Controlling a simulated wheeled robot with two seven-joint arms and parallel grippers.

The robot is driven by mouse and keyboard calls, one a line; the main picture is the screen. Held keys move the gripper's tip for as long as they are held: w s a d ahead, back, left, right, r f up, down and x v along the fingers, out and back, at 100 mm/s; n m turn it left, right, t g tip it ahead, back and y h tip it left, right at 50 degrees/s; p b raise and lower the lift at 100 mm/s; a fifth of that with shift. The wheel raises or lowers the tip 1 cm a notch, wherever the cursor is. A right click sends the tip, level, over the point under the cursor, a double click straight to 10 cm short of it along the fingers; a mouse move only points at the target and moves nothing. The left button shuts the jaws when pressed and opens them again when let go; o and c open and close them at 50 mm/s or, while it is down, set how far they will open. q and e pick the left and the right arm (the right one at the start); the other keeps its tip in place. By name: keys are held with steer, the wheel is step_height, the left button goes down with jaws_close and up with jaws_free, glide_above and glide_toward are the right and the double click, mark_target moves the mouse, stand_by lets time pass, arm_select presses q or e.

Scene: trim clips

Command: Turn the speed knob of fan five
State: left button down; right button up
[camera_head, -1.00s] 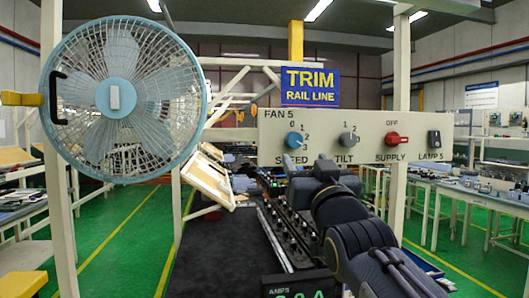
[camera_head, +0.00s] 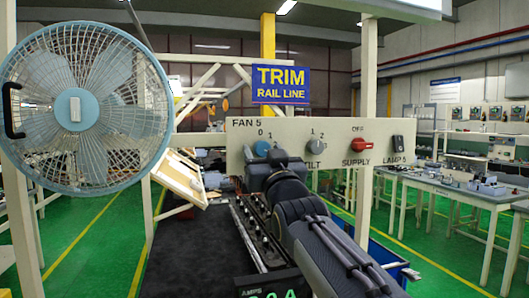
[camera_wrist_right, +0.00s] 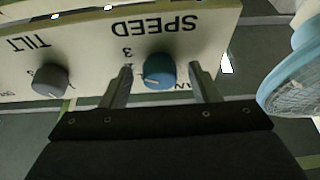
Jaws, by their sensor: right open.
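The blue speed knob (camera_head: 262,148) of fan 5 is on the cream control panel (camera_head: 233,160), at its left end. In the right wrist view, which shows the panel upside down, the speed knob (camera_wrist_right: 158,72) appears between my two fingertips, with a visible gap on each side. My right gripper (camera_wrist_right: 160,70) is open and empty. In the head view my right gripper (camera_head: 274,164) is in front of the panel just below and right of the knob, hiding most of the SPEED label. My left gripper is not in view.
The grey tilt knob (camera_head: 315,147), red supply knob (camera_head: 362,145) and lamp switch (camera_head: 397,143) are further right on the panel. The blue fan (camera_head: 85,106) stands close by on the left. A dark rail conveyor (camera_head: 252,228) runs below my arm.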

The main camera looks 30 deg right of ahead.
steer(key=c, duration=1)
